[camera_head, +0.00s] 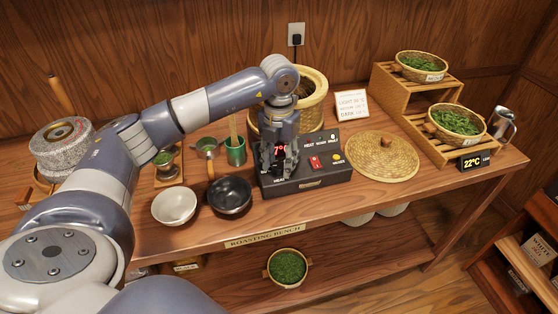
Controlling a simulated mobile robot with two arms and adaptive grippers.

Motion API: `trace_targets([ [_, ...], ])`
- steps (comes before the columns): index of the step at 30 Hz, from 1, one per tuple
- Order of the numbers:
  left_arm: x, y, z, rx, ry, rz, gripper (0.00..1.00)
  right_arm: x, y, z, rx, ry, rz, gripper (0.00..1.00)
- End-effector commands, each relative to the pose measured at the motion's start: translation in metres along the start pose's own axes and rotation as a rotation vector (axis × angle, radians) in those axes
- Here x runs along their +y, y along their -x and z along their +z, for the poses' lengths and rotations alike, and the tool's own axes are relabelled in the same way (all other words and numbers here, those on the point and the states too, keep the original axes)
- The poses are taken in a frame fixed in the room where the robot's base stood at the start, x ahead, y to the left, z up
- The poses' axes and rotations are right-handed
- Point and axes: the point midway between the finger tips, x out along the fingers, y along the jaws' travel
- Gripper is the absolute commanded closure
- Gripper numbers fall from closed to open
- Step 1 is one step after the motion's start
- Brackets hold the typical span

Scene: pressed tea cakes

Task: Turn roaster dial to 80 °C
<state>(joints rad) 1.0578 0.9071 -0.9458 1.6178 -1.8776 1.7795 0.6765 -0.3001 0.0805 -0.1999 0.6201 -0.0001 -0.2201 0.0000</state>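The roaster (325,180) is a dark box on the roasting bench, with a red switch, a yellow light and a small red display that is partly covered. Its display seems to start with a 7; the rest is hidden. My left gripper (279,168) points down over the left part of the roaster's front panel. Its fingers cover the place where a dial may be, so I see no dial. Whether the fingers are apart or closed on something is too small to tell. My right gripper is not in view.
A woven basket (313,97) stands behind the roaster, and a flat woven lid (381,157) lies to its right. A black bowl (230,196) and a white bowl (174,206) sit close to its left. A wooden tiered stand (409,98) holds leaf baskets at right.

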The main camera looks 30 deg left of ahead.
Motion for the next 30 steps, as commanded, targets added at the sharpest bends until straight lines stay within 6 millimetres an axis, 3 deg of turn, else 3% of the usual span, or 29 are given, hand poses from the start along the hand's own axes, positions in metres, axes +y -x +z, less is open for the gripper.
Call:
trace_targets([
  [13, 0.0, 0.004, 0.0, 0.002, -0.002, 0.0, 0.51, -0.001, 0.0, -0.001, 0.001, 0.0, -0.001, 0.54],
  [24, -0.001, 0.058, 0.0, -0.001, -0.002, -0.001, 0.51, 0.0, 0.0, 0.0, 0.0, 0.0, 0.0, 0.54],
  [30, -0.001, 0.076, 0.0, 0.001, -0.001, -0.001, 0.51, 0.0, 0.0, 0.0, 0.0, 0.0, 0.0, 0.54],
])
